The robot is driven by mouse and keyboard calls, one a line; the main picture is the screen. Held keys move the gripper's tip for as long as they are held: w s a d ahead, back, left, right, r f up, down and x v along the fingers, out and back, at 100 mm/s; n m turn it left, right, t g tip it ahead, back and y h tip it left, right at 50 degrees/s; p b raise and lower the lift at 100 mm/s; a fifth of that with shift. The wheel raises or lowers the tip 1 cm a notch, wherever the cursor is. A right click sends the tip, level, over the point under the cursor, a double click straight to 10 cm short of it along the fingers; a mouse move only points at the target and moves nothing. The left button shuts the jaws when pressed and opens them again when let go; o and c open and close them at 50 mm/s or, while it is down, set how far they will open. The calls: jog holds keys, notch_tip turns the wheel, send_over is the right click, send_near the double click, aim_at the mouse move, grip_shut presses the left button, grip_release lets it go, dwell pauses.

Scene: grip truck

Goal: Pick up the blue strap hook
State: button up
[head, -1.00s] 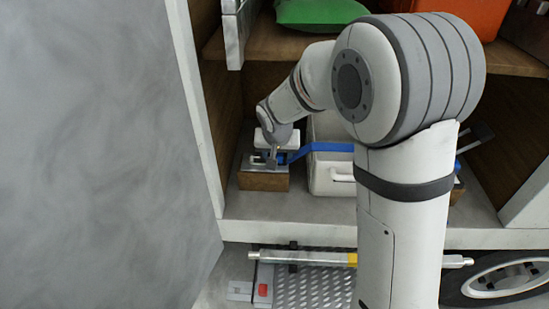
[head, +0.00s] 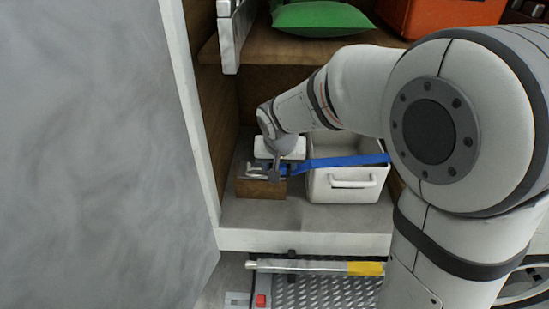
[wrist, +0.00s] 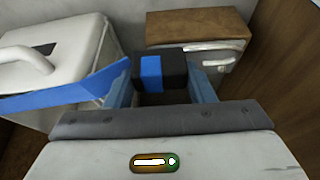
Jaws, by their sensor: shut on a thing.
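My gripper (head: 275,174) reaches down into the truck's lower compartment and is shut on the blue strap hook. In the wrist view, a dark piece of the hook with a blue band (wrist: 151,73) sits between my gripper's bluish fingers (wrist: 161,82). The blue strap (head: 345,161) runs from it to the right across a white bin; it also shows in the wrist view (wrist: 70,92). A wooden block (head: 261,188) with a metal bracket (head: 257,169) is beside my gripper. I cannot tell whether the hook touches the bracket.
The white bin (head: 347,188) stands right of the wooden block. A shelf (head: 300,50) above holds a green bag (head: 318,18) and an orange box (head: 440,14). A grey panel (head: 90,150) closes off the left. My arm covers the right side.

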jog(key=s+d+b, duration=0.2)
jog(key=s, duration=1)
jog(key=shift+d, duration=0.25)
jog(key=shift+a, duration=0.15)
jog(key=shift+r+p, duration=1.35)
jog(key=shift+r, duration=0.9)
